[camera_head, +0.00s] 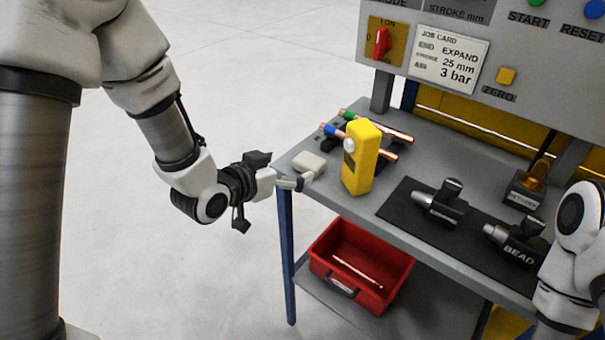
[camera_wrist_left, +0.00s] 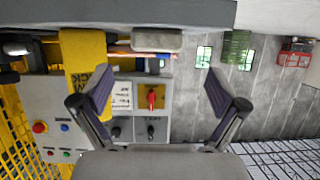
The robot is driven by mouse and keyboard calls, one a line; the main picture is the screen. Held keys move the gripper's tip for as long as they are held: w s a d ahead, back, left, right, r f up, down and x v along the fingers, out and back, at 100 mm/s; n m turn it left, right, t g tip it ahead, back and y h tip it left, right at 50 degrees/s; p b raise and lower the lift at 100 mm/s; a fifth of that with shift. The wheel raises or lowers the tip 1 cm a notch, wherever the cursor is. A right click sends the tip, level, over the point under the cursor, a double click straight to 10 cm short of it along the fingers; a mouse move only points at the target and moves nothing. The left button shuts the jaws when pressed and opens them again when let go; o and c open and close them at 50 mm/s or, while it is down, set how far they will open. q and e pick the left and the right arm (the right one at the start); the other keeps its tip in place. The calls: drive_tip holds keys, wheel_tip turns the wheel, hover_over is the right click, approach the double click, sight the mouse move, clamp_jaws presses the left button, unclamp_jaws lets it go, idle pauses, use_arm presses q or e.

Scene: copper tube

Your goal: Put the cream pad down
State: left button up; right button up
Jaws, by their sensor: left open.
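The cream pad (camera_head: 309,163) lies on the grey bench top at its left corner. It also shows in the left wrist view (camera_wrist_left: 155,40), which is upside down, as a grey-beige block near the top, between the lines of my two fingers. My left gripper (camera_head: 297,182) is just in front of the bench's left edge, close to the pad. In the left wrist view its fingers (camera_wrist_left: 158,98) are spread wide with nothing between them. The pad looks apart from both fingers. My right arm shows at the right edge of the head view, but its gripper is out of sight.
A yellow meter (camera_head: 361,160) stands upright right beside the pad. Copper tubes (camera_head: 385,131) with green and blue ends lie behind it. Black-and-grey tools rest on a dark mat (camera_head: 399,209). A red bin (camera_head: 331,262) holding a tube sits on the lower shelf.

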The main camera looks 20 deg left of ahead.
sight(308, 161)
use_arm(q)
drive_tip(key=p+x, duration=0.1)
drive_tip(key=x, duration=0.6)
drive_tip(key=shift+w+d+p, duration=0.2)
drive_tip(key=shift+d+p, duration=0.1)
drive_tip(key=shift+w, duration=0.1)
drive_tip(key=c, duration=1.2)
drive_tip(key=shift+c, duration=0.2)
